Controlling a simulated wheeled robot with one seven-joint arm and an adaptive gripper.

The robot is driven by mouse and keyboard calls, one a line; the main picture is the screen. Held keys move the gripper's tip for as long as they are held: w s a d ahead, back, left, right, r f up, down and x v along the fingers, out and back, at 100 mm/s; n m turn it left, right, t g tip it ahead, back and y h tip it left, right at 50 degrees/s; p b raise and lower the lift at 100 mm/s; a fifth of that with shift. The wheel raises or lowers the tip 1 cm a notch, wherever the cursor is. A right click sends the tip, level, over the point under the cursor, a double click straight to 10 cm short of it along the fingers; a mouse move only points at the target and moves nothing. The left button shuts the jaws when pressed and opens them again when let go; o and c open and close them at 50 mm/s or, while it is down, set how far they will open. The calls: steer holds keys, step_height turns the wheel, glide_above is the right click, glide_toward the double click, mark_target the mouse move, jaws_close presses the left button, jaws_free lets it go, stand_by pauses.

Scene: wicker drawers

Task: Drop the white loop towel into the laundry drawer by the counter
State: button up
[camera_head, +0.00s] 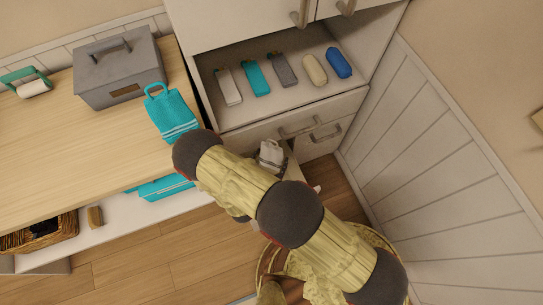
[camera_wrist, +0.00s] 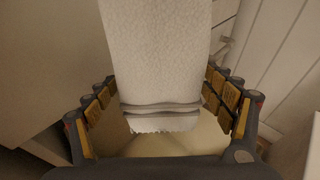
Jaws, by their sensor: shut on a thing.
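The white towel (camera_wrist: 155,55) fills the upper middle of the wrist view, between the fingers of my gripper (camera_wrist: 163,100). It has grey stripes near its frayed lower edge. My gripper is shut on it. In the head view, a small part of the white towel (camera_head: 271,155) shows beside my arm, in front of the cabinet drawers. My arm hides most of the gripper there. I cannot tell which compartment is the laundry drawer. Cabinet drawer fronts with handles (camera_head: 298,127) are below the open shelf.
The wooden counter (camera_head: 60,165) at left holds a grey box (camera_head: 120,72) and a teal loop towel (camera_head: 172,112). A wicker basket (camera_head: 62,232) sits lower left. Several small coloured items lie on the cabinet shelf (camera_head: 240,117). A panelled wall (camera_head: 440,150) bounds the right.

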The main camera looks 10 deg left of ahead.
mark_target(270, 164)
steer(key=shift+f+b, duration=1)
steer(key=shift+f, duration=0.9)
steer(key=o, duration=1.4)
steer(key=shift+s+r, duration=0.1)
steer(key=shift+s, duration=0.05)
steer(key=v, duration=1.1)
steer(key=shift+s+a, duration=0.2)
steer(key=shift+s, duration=0.2)
